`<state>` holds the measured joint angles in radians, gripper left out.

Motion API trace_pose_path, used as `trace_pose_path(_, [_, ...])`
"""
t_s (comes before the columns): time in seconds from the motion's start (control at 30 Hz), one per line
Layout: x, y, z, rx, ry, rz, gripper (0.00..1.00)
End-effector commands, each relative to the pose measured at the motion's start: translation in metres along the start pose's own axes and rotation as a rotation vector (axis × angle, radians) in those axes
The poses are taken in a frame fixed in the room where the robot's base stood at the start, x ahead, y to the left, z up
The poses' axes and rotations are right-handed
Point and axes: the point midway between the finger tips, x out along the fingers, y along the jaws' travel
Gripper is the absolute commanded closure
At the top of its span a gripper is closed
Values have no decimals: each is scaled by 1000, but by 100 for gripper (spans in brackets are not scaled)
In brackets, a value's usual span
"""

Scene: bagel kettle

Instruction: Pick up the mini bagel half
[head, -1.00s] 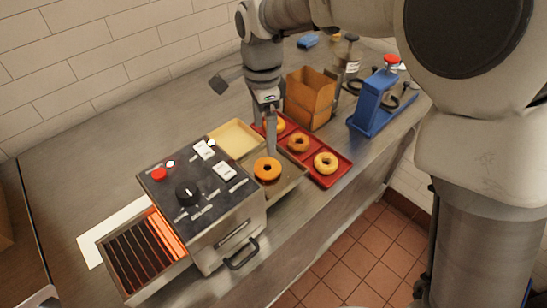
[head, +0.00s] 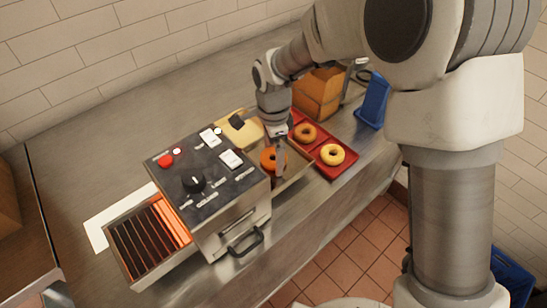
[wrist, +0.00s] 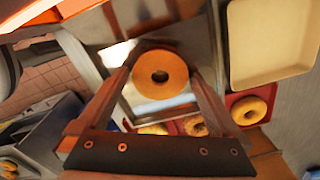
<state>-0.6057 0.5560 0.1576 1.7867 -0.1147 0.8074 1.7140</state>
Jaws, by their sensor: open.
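The mini bagel half (head: 265,161), an orange-brown ring, lies in the metal tray (head: 293,174) at the toaster's right side. In the wrist view the bagel half (wrist: 160,92) shows between the two fingers, cut off by neither. My gripper (head: 281,166) is open, pointing down at the bagel half, with a finger overlapping its right side in the head view. In the wrist view my gripper (wrist: 163,73) has a fingertip on each side of the ring. I cannot tell whether the fingers touch it or how far above the tray they are.
The toaster (head: 205,180) stands close to the left. A red tray (head: 337,170) with other bagels lies to the right. A beige tray (head: 243,139) is behind, partly covered by my arm. A cardboard box (head: 318,93) and a blue stand (head: 373,100) are farther back.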

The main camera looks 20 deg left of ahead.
Motion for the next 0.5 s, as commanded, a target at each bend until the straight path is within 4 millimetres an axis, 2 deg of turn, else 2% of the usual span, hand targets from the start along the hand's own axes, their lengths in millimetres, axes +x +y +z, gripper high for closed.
trace_pose_path(0.13, [0, 0, 0, 0, 0, 0, 2])
trace_pose_path(0.5, [-1, 0, 0, 0, 0, 0, 67])
